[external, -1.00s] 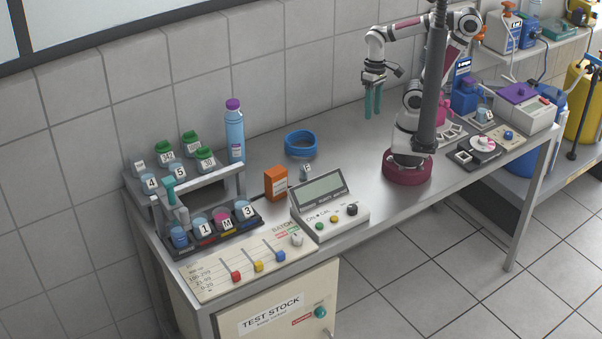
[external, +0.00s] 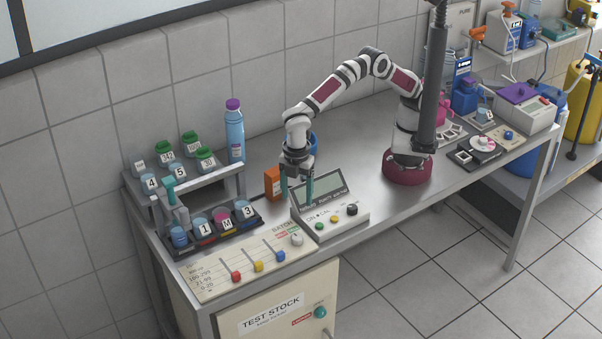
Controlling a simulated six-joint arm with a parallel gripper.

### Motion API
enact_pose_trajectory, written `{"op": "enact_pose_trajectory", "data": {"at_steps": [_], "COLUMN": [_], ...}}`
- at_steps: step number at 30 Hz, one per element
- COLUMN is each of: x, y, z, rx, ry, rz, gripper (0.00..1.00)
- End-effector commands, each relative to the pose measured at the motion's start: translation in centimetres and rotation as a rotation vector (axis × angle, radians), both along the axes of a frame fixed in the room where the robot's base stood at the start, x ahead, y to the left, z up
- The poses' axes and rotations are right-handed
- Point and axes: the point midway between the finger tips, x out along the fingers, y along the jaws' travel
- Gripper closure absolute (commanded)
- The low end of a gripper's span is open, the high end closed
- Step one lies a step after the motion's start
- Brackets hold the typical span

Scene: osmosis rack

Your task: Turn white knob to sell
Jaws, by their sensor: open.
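The white knob (external: 297,239) sits at the upper right corner of the cream slider panel (external: 212,286), near the table's front edge. Small lettering beside the knob is too small to read fully. My gripper (external: 297,198) has teal fingers pointing down. It is open and empty, above and behind the knob, next to the grey meter. The fingers are apart from the knob.
The grey meter (external: 354,215) with a screen and several knobs stands right of the white knob. An orange box (external: 272,184) is just left of my gripper. The panel's red (external: 236,276), yellow (external: 258,266) and blue (external: 280,256) sliders lie left of the knob. A rack with jars (external: 258,217) is further left.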

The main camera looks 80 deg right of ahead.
Motion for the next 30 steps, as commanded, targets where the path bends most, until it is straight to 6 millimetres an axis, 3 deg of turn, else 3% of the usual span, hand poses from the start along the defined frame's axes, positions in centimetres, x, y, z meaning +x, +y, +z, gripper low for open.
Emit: {"op": "enact_pose_trajectory", "data": {"at_steps": [12, 15, 21, 29, 30], "x": [0.0, 0.0, 0.0, 0.0, 0.1], "y": [-0.2, -0.2, -0.2, -0.2, -0.2], "z": [-11.4, -13.2, -14.9, -15.0, -15.0], "rx": [-0.002, -0.002, 0.001, 0.001, 0.001], "ry": [0.004, 0.002, 0.001, 0.001, 0.001], "rz": [-0.006, -0.006, -0.007, -0.008, -0.008], "gripper": [0.28, 0.28, 0.28, 0.28, 0.34]}}
